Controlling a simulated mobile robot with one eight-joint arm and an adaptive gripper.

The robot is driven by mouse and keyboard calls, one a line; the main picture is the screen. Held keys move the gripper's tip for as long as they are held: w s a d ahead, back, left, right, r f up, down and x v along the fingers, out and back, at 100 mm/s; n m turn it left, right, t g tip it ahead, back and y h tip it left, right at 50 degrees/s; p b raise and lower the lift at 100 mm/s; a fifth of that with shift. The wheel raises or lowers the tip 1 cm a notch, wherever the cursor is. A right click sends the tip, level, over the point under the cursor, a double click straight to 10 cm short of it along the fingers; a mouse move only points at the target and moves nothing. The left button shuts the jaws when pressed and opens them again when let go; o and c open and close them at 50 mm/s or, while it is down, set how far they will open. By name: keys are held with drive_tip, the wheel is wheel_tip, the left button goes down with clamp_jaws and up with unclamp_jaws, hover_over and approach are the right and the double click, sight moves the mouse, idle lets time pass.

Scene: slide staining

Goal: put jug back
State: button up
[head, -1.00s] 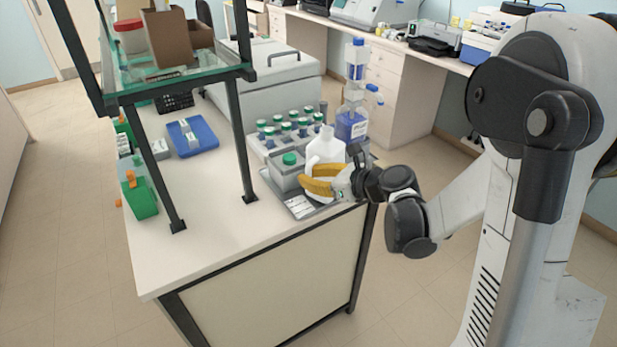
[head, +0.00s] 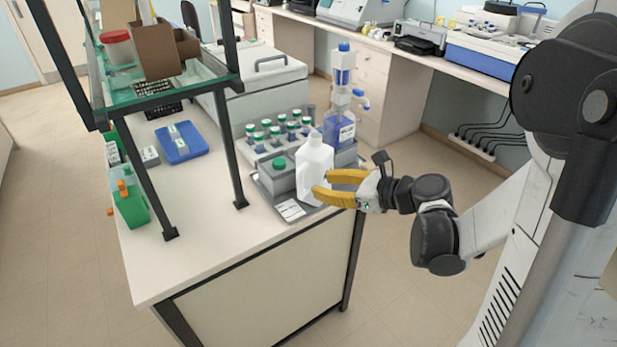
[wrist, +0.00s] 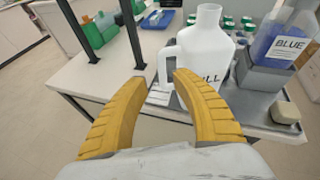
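The white jug (head: 315,168) stands upright on the grey tray (head: 268,205) at the bench corner. In the wrist view the jug (wrist: 206,62) shows its handle on the left and part of a dark label reading "LL". I cannot tell whether a fingertip touches the jug.
A blue-liquid bottle labelled BLUE (wrist: 290,40) stands right of the jug. Several green-capped bottles (head: 278,132) stand behind it. A glass shelf (head: 165,90) on dark posts rises at left. The bench front (head: 200,270) is clear.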

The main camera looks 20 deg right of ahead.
drive_tip(key=s+a+r+n+g+h, duration=0.1)
drive_tip(key=s+n+h, duration=0.3)
drive_tip(key=s+n, duration=0.5)
drive_tip(key=s+r+n+g+h, duration=0.2)
drive_tip(key=s+n, duration=0.7)
drive_tip(key=n, duration=0.9)
drive_tip(key=shift+s+a+r+n+g+h, duration=0.35)
drive_tip(key=shift+r+h, duration=0.2)
drive_tip(key=shift+h, duration=0.65)
drive_tip(key=shift+w, duration=0.1)
